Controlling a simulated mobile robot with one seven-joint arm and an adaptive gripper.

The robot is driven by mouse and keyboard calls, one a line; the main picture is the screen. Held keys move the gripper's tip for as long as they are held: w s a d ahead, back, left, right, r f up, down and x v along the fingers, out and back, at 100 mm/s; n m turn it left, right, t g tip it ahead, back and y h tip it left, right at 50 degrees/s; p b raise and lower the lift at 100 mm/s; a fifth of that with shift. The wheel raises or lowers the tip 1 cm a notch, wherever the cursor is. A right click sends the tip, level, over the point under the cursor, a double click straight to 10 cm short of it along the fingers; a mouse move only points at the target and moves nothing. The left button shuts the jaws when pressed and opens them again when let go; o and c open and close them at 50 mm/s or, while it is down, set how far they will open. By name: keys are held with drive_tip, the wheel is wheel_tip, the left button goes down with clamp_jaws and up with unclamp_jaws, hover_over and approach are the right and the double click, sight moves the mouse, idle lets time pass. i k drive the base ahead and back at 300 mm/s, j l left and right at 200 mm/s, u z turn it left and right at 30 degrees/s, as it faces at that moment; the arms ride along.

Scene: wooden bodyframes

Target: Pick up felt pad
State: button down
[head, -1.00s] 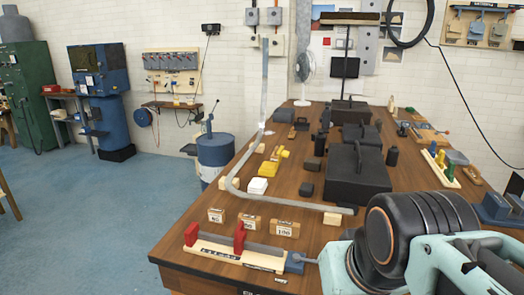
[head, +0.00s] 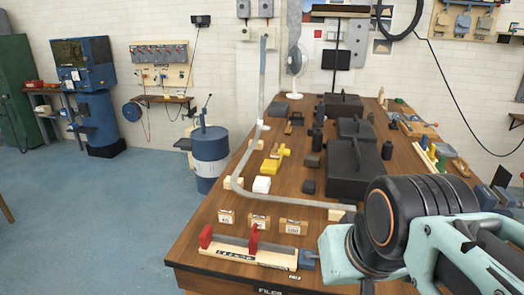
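I cannot tell for certain which thing is the felt pad. A flat dark grey piece (head: 278,109) lies towards the far left of the wooden workbench (head: 215,226). Small dark blocks lie nearer, one (head: 312,161) beside the large black case and another (head: 308,187) in front of it. My arm (head: 420,215) fills the lower right of the head view and hides the bench's right front. My gripper is out of the picture, so its fingers and anything in them do not show.
A bent grey metal strip (head: 290,202) runs along the bench's left side. Large black cases (head: 355,170) stand mid-bench. Labelled sanding blocks (head: 260,221) and a long red-handled wooden tool (head: 245,251) lie at the front. A blue drum (head: 210,155) stands left of the bench; open floor lies beyond.

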sight(274, 153)
drive_tip(key=u, duration=0.45)
drive_tip(key=i+j+u, duration=0.15)
drive_tip(key=j, duration=0.25)
drive_tip(key=i+j+u, duration=0.1)
drive_tip(key=j, duration=0.25)
drive_tip(key=i+j+u, duration=0.4)
drive_tip(key=j, duration=0.15)
drive_tip(key=i+j+u, duration=0.75)
drive_tip(key=i+z, duration=0.35)
drive_tip(key=i, duration=0.15)
drive_tip(key=i+j+z, duration=0.35)
drive_tip(key=i+l+z, duration=0.1)
drive_tip(key=i+z, duration=0.45)
drive_tip(key=z, duration=0.15)
drive_tip(key=i+z, duration=0.3)
drive_tip(key=i+l+z, duration=0.1)
drive_tip(key=i+z, duration=0.85)
drive_tip(key=k+j, duration=0.05)
drive_tip(key=k, duration=0.1)
